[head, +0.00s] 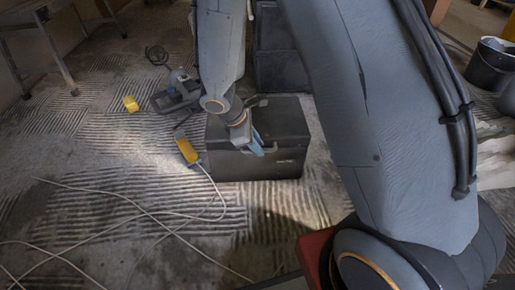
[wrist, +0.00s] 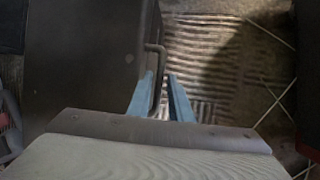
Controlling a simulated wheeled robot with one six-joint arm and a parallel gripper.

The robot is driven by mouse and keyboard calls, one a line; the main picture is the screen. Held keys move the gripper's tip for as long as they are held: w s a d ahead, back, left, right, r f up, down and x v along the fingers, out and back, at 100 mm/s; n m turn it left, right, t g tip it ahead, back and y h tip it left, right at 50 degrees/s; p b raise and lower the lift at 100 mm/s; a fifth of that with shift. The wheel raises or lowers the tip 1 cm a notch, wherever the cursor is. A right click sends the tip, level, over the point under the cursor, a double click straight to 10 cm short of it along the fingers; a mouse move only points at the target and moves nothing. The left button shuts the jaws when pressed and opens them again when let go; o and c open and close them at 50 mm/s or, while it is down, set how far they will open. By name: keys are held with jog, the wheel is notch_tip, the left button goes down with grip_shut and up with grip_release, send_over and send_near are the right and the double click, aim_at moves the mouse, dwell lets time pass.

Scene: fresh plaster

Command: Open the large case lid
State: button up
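The large case (head: 285,168) is a dark box on the floor in the middle of the head view, and its lid looks shut. In the wrist view the case (wrist: 85,60) fills the left side. A thin bent handle (wrist: 160,57) stands out from its edge. My gripper (head: 258,148) is at the case's front face. In the wrist view the two blue fingers of my gripper (wrist: 161,80) are apart, with the handle running down between them. I cannot tell whether either finger touches the handle. My arm hides part of the view behind the case.
More dark cases (head: 280,70) stand behind it. A yellow device (head: 187,152) with a pale cable (head: 130,205) lies left of the case. A yellow block (head: 130,104) and a dark tool (head: 177,97) lie further back. A bucket (head: 488,72) stands at right. Cables cross the front-left floor.

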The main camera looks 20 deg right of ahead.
jog(key=shift+d+f, duration=0.1)
jog(key=shift+f, duration=0.05)
grip_shut()
